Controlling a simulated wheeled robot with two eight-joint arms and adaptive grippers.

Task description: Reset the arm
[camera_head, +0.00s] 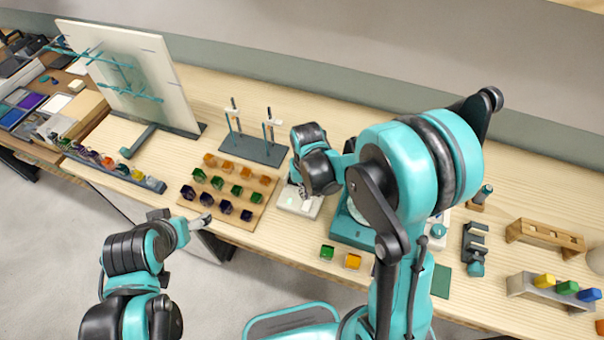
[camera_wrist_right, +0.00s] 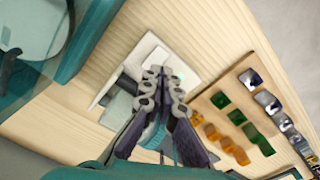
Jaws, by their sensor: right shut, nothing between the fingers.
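My right arm crosses the middle of the head view, and its right gripper (camera_head: 303,190) points down over a small white device (camera_head: 290,202). In the right wrist view the right gripper (camera_wrist_right: 162,78) has its fingers together with nothing between them, in front of the white device (camera_wrist_right: 178,58), which shows a small green light. My left gripper (camera_head: 203,221) is at the lower left, near the table's front edge. Its fingers are too small to tell open from shut.
A wooden board (camera_head: 229,228) with rows of orange, green and dark blue pieces lies left of the right gripper. Behind it is a dark stand (camera_head: 252,150) with upright rods. A teal-based apparatus (camera_head: 345,232) is close on the right. A panel (camera_head: 150,75) stands at the left.

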